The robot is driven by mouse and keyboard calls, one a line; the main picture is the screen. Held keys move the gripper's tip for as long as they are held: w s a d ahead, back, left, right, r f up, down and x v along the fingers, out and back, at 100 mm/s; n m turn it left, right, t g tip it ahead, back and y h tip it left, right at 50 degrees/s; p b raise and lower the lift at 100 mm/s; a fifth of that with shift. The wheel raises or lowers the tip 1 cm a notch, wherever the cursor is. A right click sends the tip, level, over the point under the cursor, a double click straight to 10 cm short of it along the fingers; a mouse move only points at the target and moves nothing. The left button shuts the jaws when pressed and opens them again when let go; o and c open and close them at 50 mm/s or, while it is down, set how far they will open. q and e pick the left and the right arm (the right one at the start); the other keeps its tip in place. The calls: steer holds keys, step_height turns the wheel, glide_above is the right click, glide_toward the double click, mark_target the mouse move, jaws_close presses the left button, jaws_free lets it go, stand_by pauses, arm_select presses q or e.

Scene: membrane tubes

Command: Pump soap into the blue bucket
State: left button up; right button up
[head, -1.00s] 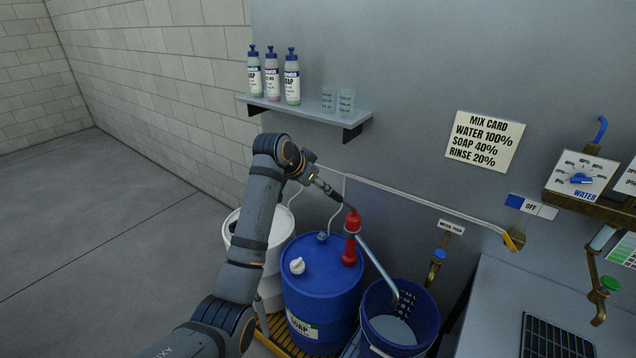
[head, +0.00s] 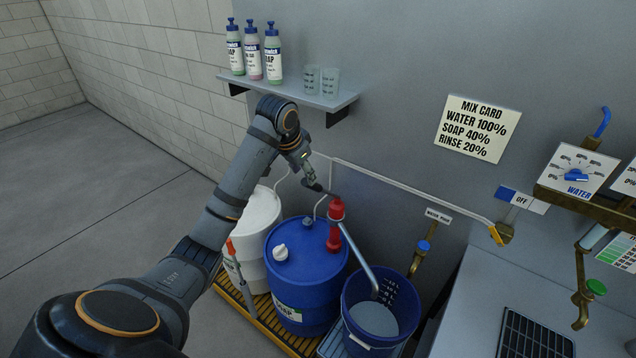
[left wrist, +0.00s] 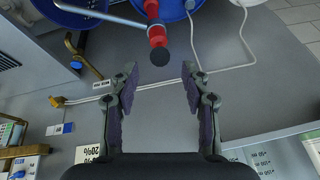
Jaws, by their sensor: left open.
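The blue soap barrel (head: 290,262) stands on a yellow slatted platform, with a red hand pump (head: 334,236) upright on its lid. The pump's grey spout pipe (head: 358,254) slopes down into the blue bucket (head: 351,337), which holds pale grey liquid. My left gripper (head: 327,191) is at the top of the pump. In the left wrist view its fingers (left wrist: 160,77) are open and empty, with the pump's dark round top (left wrist: 160,57) centred just beyond the tips. I cannot tell whether they touch. My right gripper is not in view.
A white barrel (head: 259,218) stands left of the soap barrel, and a red-tipped stick (head: 240,275) leans in front of it. A shelf (head: 300,94) with bottles and cups is above. A water tap (head: 421,250) and a counter (head: 480,300) lie right of the bucket.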

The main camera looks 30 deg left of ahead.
mark_target(324, 190)
arm_select(q)
steer(key=p+x, duration=0.1)
steer(key=x, duration=0.3)
steer(key=shift+w, duration=0.25)
steer(key=x, duration=0.2)
steer(key=p+x, duration=0.1)
steer(key=x, duration=0.1)
steer(key=shift+w+d+f, duration=0.15)
steer(key=shift+w+f, duration=0.05)
steer(key=shift+w, duration=0.25)
steer(key=shift+f+p, duration=0.2)
steer(key=shift+p, duration=0.1)
steer(key=shift+s, duration=0.2)
steer(key=shift+w, duration=0.1)
steer(key=shift+c, duration=1.1)
steer(key=c, duration=0.7)
jaws_close()
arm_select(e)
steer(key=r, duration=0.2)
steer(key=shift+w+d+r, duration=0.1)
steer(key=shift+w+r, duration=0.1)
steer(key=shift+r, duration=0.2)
arm_select(q)
steer(key=shift+f, duration=0.1)
